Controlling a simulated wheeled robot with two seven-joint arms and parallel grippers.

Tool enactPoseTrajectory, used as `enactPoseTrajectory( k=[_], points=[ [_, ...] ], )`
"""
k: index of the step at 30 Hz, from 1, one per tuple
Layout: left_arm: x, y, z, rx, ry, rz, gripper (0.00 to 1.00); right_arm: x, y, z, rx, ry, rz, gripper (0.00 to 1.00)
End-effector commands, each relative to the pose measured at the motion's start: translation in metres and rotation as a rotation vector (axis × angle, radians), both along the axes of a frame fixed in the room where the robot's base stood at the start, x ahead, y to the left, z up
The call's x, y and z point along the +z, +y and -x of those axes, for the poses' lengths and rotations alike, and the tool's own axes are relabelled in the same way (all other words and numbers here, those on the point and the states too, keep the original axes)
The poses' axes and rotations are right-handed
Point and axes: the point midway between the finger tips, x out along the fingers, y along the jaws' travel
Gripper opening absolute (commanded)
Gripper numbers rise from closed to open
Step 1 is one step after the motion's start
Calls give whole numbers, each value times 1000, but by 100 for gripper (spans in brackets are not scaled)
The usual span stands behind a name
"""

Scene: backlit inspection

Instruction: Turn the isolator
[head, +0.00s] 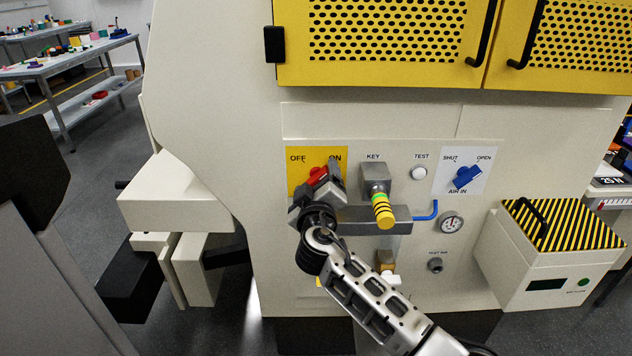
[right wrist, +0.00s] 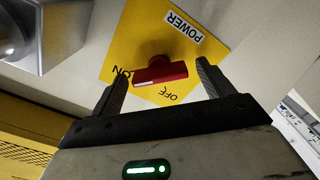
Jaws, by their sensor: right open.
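The isolator is a red knob (head: 317,174) on a yellow plate (head: 295,182) marked OFF at left and ON at right. In the right wrist view the red knob (right wrist: 160,72) has a bar-shaped handle, and the yellow plate (right wrist: 150,28) also reads POWER. The left end of the bar lies near the word ON. My right gripper (head: 322,181) is in front of the plate and partly hides the knob in the head view. In the right wrist view my right gripper (right wrist: 162,84) is open, with its fingers either side of the knob and visible gaps. My left gripper is not in view.
Right of the plate are a key switch (head: 376,178) with a striped yellow tag, a white test button (head: 420,173), a blue air valve (head: 467,177) and a gauge (head: 451,224). A striped-lid box (head: 545,255) juts out at lower right. Yellow mesh doors (head: 385,40) are above.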

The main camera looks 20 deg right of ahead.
Motion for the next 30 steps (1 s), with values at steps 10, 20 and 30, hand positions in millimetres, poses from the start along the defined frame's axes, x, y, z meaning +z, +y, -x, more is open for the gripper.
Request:
enactPoseTrajectory(
  k=[10, 20, 30],
  points=[
    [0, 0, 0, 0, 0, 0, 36, 0, 0, 0, 0, 0, 0, 35],
    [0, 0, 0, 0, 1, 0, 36, 0, 0, 0, 0, 9, 32, 35],
    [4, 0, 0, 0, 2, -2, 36, 0, 0, 0, -1, 67, 236, 35]
  ],
)
